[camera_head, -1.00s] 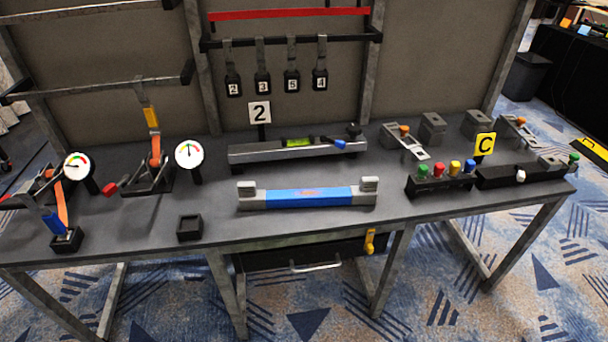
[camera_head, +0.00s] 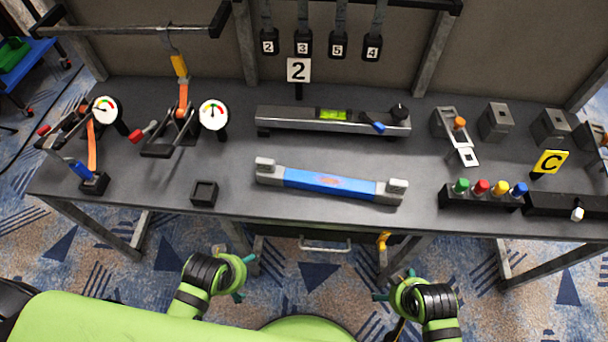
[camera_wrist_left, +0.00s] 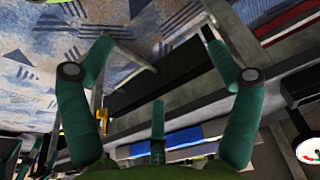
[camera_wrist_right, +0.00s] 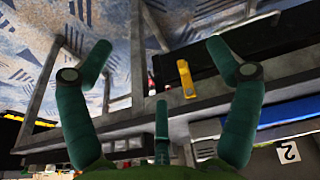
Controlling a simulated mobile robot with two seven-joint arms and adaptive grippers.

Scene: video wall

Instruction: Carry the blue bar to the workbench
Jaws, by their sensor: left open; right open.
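The blue bar (camera_head: 330,182), with pale grey blocks at both ends, lies flat on the dark top of the workbench (camera_head: 240,160) near its front edge. It also shows in the left wrist view (camera_wrist_left: 183,138), partly behind a finger, and in the right wrist view (camera_wrist_right: 290,112). My left gripper (camera_head: 243,276) is open and empty in front of the bench, below and left of the bar. My right gripper (camera_head: 392,287) is open and empty in front of the bench, below and right of the bar. Neither touches the bar.
Behind the bar stands a grey rail with a green level (camera_head: 333,115). A small black square tray (camera_head: 204,193) is to its left, a block of coloured knobs (camera_head: 482,196) to its right. A drawer handle (camera_head: 325,245) and yellow lever (camera_head: 383,241) sit under the front edge.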

